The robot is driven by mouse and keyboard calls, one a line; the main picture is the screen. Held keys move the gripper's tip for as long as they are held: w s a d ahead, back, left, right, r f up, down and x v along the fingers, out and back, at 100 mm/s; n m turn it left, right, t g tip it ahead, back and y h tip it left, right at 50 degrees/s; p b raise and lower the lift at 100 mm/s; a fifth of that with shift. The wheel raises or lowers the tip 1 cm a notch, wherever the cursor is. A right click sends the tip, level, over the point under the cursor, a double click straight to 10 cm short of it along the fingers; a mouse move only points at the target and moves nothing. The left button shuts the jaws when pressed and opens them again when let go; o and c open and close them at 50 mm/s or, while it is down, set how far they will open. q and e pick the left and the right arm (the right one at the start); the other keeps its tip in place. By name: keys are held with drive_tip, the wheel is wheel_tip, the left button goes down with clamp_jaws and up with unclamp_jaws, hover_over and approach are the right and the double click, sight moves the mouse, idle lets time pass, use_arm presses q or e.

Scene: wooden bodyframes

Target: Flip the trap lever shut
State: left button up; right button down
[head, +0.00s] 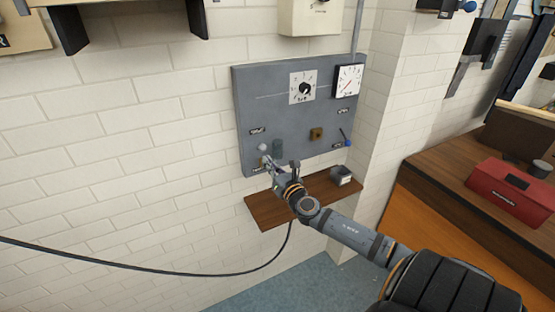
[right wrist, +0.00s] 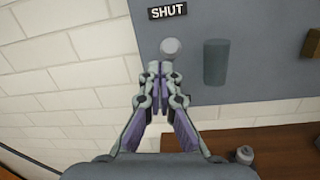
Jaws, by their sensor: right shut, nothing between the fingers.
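A pale round knob (head: 262,147), which looks like the trap lever's end, is on the lower left of the grey wall panel (head: 270,110). In the right wrist view the knob (right wrist: 170,46) is just below the "SHUT" label (right wrist: 167,12). The rest of the lever cannot be made out behind my gripper. My right gripper (head: 266,161) is shut and empty, just below the knob. Its closed fingertips (right wrist: 158,66) point up towards the knob; I cannot tell whether they touch it. My left gripper is not in view.
A dark grey cylinder (right wrist: 215,62) stands out right of the knob. The panel also carries a dial (head: 303,88), a gauge (head: 348,80) and a blue-tipped lever (head: 348,143). Below is a wooden shelf (head: 268,214) with a small grey object (head: 341,175). A red box (head: 505,192) is on the right-hand bench.

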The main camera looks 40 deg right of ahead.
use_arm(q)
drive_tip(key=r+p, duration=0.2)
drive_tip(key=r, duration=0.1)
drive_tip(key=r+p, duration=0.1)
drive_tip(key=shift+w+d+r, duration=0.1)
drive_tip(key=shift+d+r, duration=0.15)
use_arm(e)
drive_tip(key=s+r, duration=0.3)
drive_tip(key=r, duration=0.5)
drive_tip(key=shift+s+d+r, duration=0.15)
drive_tip(key=shift+s+d, duration=0.05)
